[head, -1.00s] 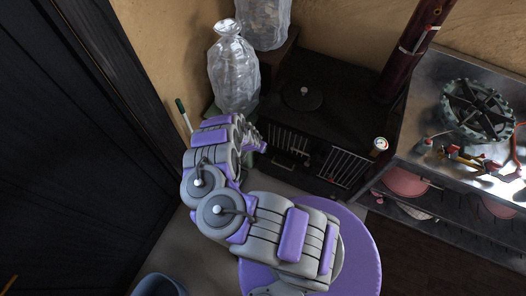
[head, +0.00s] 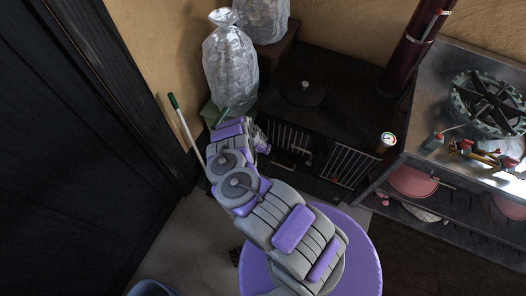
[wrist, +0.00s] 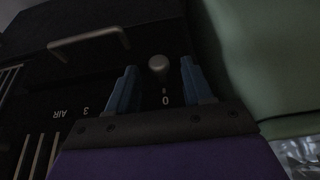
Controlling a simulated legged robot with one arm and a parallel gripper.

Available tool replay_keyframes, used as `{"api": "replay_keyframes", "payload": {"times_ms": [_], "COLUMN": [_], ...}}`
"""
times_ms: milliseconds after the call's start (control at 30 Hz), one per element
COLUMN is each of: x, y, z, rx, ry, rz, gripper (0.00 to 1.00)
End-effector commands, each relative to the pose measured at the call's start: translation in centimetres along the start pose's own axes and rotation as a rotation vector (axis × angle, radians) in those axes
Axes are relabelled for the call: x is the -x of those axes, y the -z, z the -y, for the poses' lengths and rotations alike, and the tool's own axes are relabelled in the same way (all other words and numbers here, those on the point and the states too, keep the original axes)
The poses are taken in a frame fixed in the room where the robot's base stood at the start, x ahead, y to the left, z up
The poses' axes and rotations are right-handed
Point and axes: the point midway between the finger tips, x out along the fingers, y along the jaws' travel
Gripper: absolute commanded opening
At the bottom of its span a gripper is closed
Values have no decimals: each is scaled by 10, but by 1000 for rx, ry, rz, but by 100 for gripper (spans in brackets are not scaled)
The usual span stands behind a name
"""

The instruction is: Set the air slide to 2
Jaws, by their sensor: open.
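The air slide's pale round knob (wrist: 159,64) shows in the wrist view on the dark front of the stove, near the mark 0. The marks AIR and 3 lie to its left, with 3 nearer; I cannot make out a 2. My gripper (wrist: 158,76) is open, with one blue finger on each side of the knob in the picture. I cannot tell whether either finger touches it. In the head view, my gripper (head: 263,140) is at the left end of the black stove (head: 345,95); the slide is hidden there.
A bar handle (wrist: 88,40) and a grille lie left of the knob in the wrist view. A green block (wrist: 240,70) is close on the right. Clear bags (head: 229,65) and a green-tipped stick (head: 184,125) stand near my arm.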

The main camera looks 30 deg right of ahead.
Motion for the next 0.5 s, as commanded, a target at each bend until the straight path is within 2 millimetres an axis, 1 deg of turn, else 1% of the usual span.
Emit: {"api": "replay_keyframes", "payload": {"times_ms": [33,133,433,467,500], "x": [-6,-11,-12,-12,-12], "y": [-1,-2,-2,-2,-2], "z": [0,0,-1,0,0], "rx": [1,1,0,0,0], "ry": [0,-1,-2,-2,-1], "rz": [0,2,3,3,3], "gripper": [51,51,51,50,46]}}
